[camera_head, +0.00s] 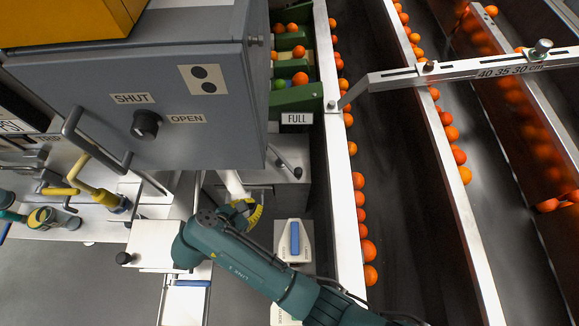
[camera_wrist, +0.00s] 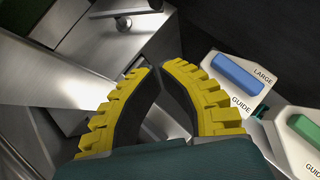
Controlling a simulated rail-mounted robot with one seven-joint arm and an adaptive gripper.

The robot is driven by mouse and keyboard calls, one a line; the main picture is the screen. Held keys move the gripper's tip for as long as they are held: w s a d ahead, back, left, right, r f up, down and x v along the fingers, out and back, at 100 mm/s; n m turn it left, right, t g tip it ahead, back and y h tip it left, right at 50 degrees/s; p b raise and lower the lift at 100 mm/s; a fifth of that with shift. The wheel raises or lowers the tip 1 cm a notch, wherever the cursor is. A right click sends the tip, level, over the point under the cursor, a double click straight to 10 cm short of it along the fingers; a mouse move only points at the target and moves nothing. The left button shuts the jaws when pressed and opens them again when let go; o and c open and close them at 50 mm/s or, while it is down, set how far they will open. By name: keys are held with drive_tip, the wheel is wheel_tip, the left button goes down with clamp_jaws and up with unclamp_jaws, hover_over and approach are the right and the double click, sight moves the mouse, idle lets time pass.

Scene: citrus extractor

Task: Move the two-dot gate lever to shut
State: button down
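A grey cabinet (camera_head: 70,90) at the upper left of the head view carries a white plate with two black dots (camera_head: 203,79). Below the plate is a round black knob (camera_head: 146,125) between the labels SHUT (camera_head: 132,98) and OPEN (camera_head: 187,118). I cannot tell which label it points to. A short metal lever (camera_head: 285,160) with a dark end shows beneath the cabinet. My gripper (camera_head: 256,212) is below the cabinet, apart from the knob. In the wrist view its yellow ribbed fingers (camera_wrist: 159,68) meet or nearly meet at the tips, with nothing visible held.
A slide with a blue LARGE guide block (camera_head: 294,240) stands right of my gripper; it also shows in the wrist view (camera_wrist: 238,75), beside a green block (camera_wrist: 306,131). A grey bar handle (camera_head: 90,145) sticks out from the cabinet's left. Conveyor rails (camera_head: 345,190) with oranges run at right.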

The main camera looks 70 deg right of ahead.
drive_tip(key=d+r+b+x, duration=0.2)
drive_tip(key=b+x, duration=0.7)
drive_tip(key=x, duration=1.1)
drive_tip(key=shift+s+d, duration=0.2)
drive_tip(key=shift+s, duration=0.2)
